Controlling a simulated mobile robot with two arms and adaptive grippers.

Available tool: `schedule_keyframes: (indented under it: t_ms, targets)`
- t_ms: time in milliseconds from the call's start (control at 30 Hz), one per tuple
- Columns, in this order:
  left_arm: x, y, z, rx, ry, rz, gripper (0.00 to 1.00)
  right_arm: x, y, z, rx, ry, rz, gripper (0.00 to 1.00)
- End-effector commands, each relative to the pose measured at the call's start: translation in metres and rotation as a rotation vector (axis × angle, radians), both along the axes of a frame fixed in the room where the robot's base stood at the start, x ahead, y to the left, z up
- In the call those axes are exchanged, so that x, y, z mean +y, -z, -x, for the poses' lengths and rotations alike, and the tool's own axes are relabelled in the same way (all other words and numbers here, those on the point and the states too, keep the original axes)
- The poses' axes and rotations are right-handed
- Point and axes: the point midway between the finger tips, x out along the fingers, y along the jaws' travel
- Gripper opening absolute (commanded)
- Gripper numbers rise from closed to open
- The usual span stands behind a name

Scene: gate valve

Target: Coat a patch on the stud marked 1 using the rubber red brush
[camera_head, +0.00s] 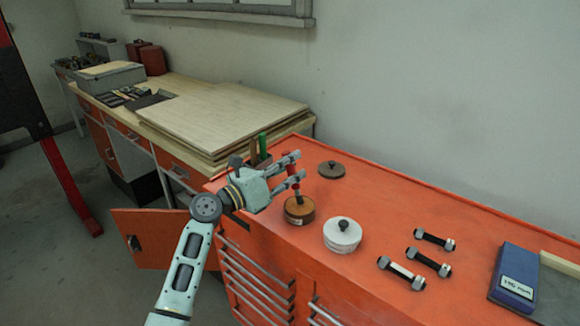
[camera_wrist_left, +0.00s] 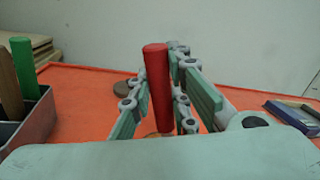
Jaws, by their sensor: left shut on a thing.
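My left gripper (camera_head: 290,173) is shut on the upright red handle of the brush (camera_head: 295,186). The brush's lower end goes down into the open brown pot (camera_head: 299,218), so its bristles are hidden. In the left wrist view the red brush (camera_wrist_left: 157,88) stands between the fingers. Three dark studs with pale nuts lie on the orange cabinet top at the right: a far stud (camera_head: 434,239), a middle stud (camera_head: 428,262) and a near stud (camera_head: 401,272). No number can be read on them. My right gripper is out of view.
A white pot (camera_head: 342,241) with a black-knobbed lid stands right of the brown pot. A brown lid (camera_head: 332,169) lies behind. A holder with green and brown handles (camera_wrist_left: 24,120) is at the left. A blue box (camera_head: 516,280) lies at the far right of the orange top (camera_head: 455,212).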

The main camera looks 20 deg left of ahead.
Motion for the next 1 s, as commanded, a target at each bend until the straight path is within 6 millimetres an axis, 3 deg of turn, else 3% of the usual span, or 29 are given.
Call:
schedule_keyframes:
  t_ms: [1000]
  targets:
    - [-0.0002,0.0084,0.0001,0.002,0.001,-0.001,0.0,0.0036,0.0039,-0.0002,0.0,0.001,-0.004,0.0]
